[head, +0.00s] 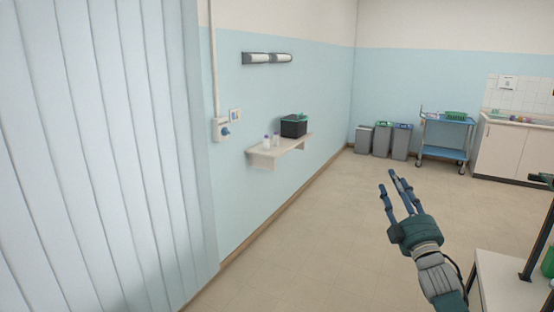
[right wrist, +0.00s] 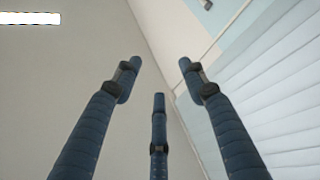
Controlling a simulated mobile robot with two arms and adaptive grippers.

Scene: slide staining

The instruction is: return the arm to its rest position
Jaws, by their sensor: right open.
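My right gripper (head: 397,190) is raised in the lower right of the head view, its blue fingers pointing up and spread apart. It is open and empty, over open floor and left of a white table. In the right wrist view its three fingers (right wrist: 158,95) stand apart with nothing between them, against the ceiling and wall. My left gripper is in neither view.
A white table (head: 497,288) with a dark stand is at the lower right. A wall shelf (head: 265,156) holds a black box (head: 293,126) and small bottles. Grey bins (head: 381,140) and a blue cart (head: 445,153) stand far back. Blinds (head: 100,150) fill the left. The middle floor is clear.

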